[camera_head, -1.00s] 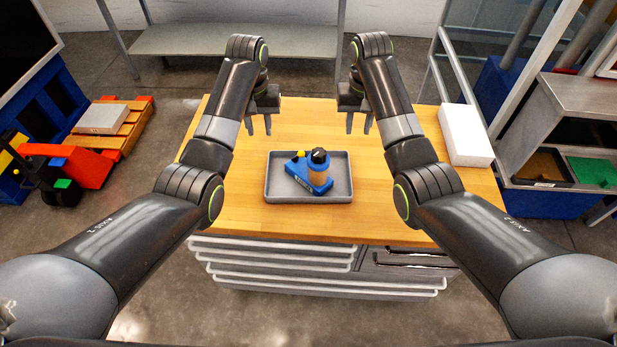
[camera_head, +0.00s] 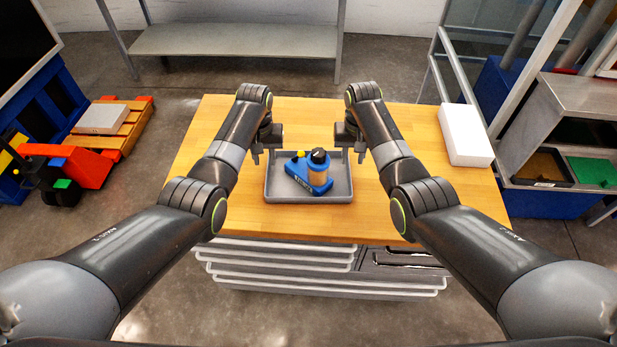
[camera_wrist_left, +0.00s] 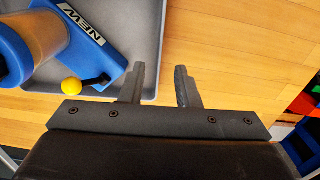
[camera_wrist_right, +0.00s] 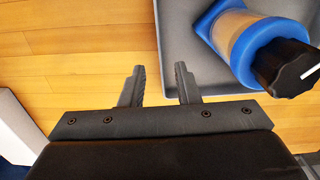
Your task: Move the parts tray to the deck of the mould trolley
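The grey parts tray (camera_head: 342,187) lies on the wooden worktop. In it sit a blue tool (camera_head: 300,171) with a "NEW" label, a clear orange-brown cup with a black knob, and a yellow ball. My left gripper (camera_head: 263,154) is open at the tray's left end; in the left wrist view its fingers (camera_wrist_left: 160,75) lie either side of the tray's edge. My right gripper (camera_head: 353,152) is open at the right end; in the right wrist view its fingers (camera_wrist_right: 160,75) also straddle the edge. Contact is unclear. I cannot tell for certain which thing is the mould trolley.
A white block (camera_head: 465,135) lies at the worktop's right. A red truck with a wooden deck (camera_head: 118,130) holding a grey block stands on the floor at left. An empty grey shelf (camera_head: 235,40) stands behind the worktop. A metal cabinet (camera_head: 575,95) stands at right.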

